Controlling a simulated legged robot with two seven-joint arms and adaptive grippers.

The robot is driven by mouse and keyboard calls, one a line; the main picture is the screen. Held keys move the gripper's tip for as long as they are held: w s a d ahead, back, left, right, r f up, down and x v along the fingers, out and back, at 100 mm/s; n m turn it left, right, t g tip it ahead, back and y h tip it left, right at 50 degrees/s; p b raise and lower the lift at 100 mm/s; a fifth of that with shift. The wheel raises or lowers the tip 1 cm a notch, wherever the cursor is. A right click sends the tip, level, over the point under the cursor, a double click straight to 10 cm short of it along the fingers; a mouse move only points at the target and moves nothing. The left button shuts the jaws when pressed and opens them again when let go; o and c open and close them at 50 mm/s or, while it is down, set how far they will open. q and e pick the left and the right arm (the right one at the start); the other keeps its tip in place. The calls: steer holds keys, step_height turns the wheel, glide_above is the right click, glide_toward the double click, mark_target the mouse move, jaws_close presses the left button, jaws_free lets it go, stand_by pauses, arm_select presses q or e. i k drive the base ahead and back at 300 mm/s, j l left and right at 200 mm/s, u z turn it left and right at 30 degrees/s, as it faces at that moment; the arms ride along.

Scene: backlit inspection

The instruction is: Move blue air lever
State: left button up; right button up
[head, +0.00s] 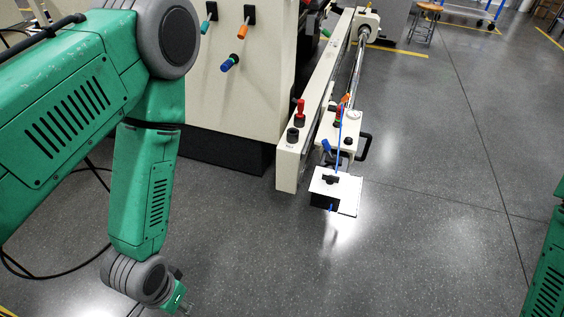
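A blue-handled lever (230,63) sticks out of the cream machine panel in the head view, below a teal lever (207,22) and an orange lever (243,29). A smaller blue knob (326,146) shows on the carriage to the right. I cannot tell for sure which one is the air lever. My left gripper (181,304) is low near the bottom edge, well below the panel and apart from all levers. Its fingers are small and partly cut off by the wrist, so their opening is unclear. My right gripper is out of view; only my green arm shows at the right edge.
A long cream rail (318,105) runs from the machine to the front, with red and black knobs (299,110) on its end. A white plate (336,186) with a black block is at the carriage front. Cables lie on the floor at left. The grey floor (430,240) at right is clear.

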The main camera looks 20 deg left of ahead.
mark_target(327, 147)
steer(key=k+j, duration=0.4)
steer(key=j, duration=0.15)
steer(key=i+u, duration=0.5)
steer(key=i+l+u, duration=0.25)
steer(key=i+u, duration=0.25)
steer(key=k, duration=0.05)
